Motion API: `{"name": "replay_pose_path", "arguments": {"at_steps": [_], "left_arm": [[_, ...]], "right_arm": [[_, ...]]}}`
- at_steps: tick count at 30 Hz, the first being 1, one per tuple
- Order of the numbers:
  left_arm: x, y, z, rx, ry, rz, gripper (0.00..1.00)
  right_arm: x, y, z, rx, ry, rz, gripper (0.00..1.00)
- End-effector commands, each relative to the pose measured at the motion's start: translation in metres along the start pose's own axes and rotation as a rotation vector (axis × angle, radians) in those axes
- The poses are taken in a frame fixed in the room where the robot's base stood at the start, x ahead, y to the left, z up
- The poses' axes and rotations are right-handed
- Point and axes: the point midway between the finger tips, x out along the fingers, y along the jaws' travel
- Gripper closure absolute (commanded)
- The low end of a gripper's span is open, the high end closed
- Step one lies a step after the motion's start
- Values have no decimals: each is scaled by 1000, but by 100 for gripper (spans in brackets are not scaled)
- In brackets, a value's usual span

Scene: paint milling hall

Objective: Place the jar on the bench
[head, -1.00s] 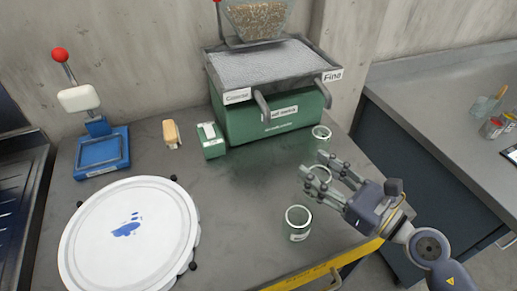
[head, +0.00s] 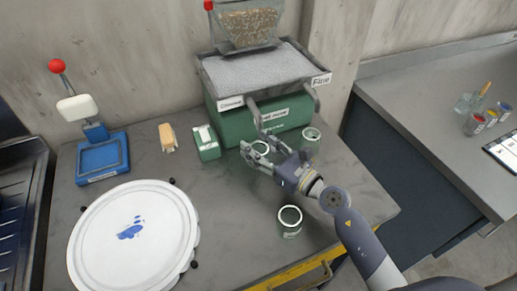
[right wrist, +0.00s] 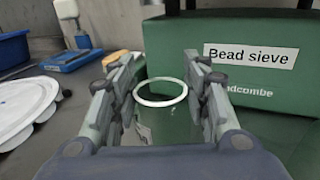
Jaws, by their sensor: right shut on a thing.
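The jar (head: 260,148), with a pale round rim, is between the fingers of my right gripper (head: 259,143), which is shut on it in front of the green bead sieve. In the right wrist view the jar's open rim (right wrist: 161,103) sits upright between both fingers; its lower part is partly hidden. I cannot tell whether its base touches the bench (head: 235,215). My left gripper is not in view.
Two similar jars stand on the bench, one near the front edge (head: 290,222) and one by the sieve's right corner (head: 311,138). The green sieve box (head: 228,127) is close behind the gripper. A white round lid (head: 135,240) lies left. The bench between lid and front jar is clear.

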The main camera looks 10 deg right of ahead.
Motion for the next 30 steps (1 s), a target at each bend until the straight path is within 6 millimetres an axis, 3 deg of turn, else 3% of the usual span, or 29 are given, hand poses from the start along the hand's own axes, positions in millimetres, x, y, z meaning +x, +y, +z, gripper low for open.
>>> {"name": "replay_pose_path", "arguments": {"at_steps": [2,14,15,17,30], "left_arm": [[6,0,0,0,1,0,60],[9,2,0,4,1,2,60],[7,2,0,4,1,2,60],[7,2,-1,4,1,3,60],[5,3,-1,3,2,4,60]], "right_arm": [[0,0,-8,1,-3,-1,80],[0,0,-12,-2,-3,-1,80],[0,0,-11,-2,-4,-1,50],[0,0,-11,-2,-3,-1,37],[-2,-1,-8,-1,-3,-2,37]]}}
